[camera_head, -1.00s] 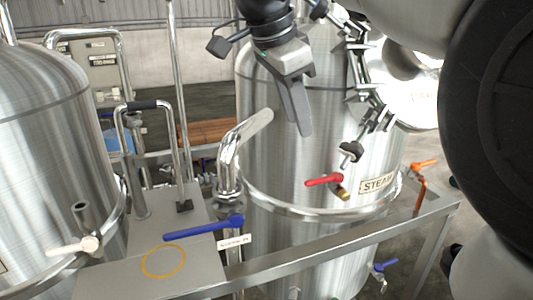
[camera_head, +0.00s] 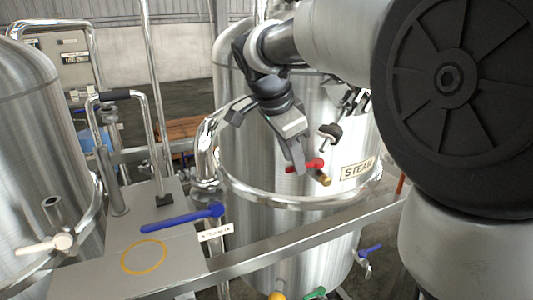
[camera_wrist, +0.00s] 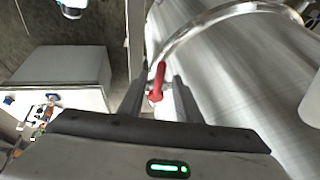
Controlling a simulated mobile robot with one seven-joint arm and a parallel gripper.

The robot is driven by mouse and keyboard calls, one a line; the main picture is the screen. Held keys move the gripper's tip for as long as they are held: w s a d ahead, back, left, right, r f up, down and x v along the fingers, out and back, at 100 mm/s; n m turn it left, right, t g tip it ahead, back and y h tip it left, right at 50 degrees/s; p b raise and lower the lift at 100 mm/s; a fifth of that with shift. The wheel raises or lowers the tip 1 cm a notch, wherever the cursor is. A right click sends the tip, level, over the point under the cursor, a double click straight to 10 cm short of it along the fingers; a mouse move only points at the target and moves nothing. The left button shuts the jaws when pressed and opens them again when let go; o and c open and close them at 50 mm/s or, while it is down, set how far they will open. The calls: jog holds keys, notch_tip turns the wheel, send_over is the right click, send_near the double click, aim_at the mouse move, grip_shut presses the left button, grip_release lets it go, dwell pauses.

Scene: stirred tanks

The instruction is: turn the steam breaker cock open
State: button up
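The cock with a red lever (camera_head: 305,166) and a brass end (camera_head: 325,181) sits on the steel tank's (camera_head: 255,150) side, left of the STEAM plate (camera_head: 357,169). I take it for the steam breaker cock. My gripper (camera_head: 297,160) is at this lever, fingers pointing down, and partly covers it in the head view. In the wrist view, my gripper (camera_wrist: 160,78) is open, one finger on each side of the red lever (camera_wrist: 159,75). I cannot tell whether either finger touches it.
A steel frame rail (camera_head: 290,238) runs in front of the tank. A blue lever (camera_head: 180,220) with a white tag (camera_head: 215,232) is at its left. A dark knob (camera_head: 331,131) is close to the right of my gripper. Blue (camera_head: 370,250) and green (camera_head: 315,293) handles are lower down.

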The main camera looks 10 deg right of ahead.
jog(key=shift+w+d+f, duration=0.15)
jog(key=shift+f, duration=0.35)
grip_shut()
jog(key=n+b, duration=0.1)
jog(key=s+d+n+y, duration=0.1)
jog(key=n, duration=0.1)
jog(key=shift+s+t+b, duration=0.3)
jog(key=shift+t+b, duration=0.05)
jog(key=shift+t, duration=0.05)
